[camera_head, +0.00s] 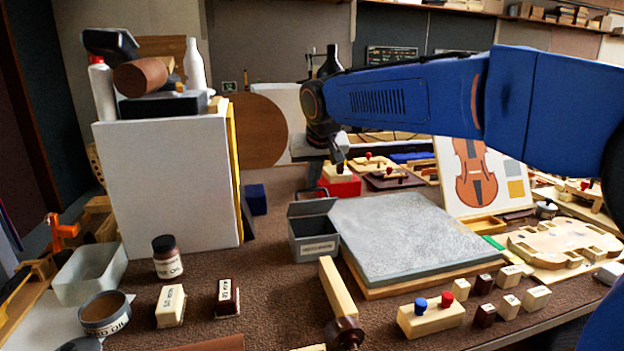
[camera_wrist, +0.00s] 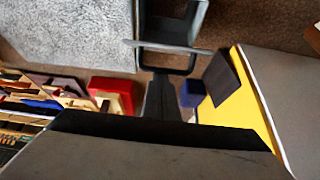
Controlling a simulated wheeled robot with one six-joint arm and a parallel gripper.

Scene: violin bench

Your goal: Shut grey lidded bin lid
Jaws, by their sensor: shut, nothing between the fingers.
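The grey lidded bin (camera_head: 317,247) stands on the brown bench top, left of a large grey slab, with a label on its front. Its lid (camera_head: 311,207) is raised at the back edge, and the dark inside shows in front of it. In the wrist view the bin (camera_wrist: 201,22) is at the top, with the lid (camera_wrist: 168,46) seen nearly edge-on and a dark loop handle (camera_wrist: 167,70) on its outer side. My gripper (camera_head: 340,168) is shut and empty, above and behind the bin. Its fingers (camera_wrist: 161,82) appear close to the handle in the wrist view; contact cannot be told.
The grey slab (camera_head: 410,235) lies right beside the bin. A tall white box (camera_head: 165,190) stands to the left. A red block (camera_head: 343,186) and a blue block (camera_head: 256,199) are behind. A wooden bar (camera_head: 337,290) lies in front. Bare bench shows left of the bin.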

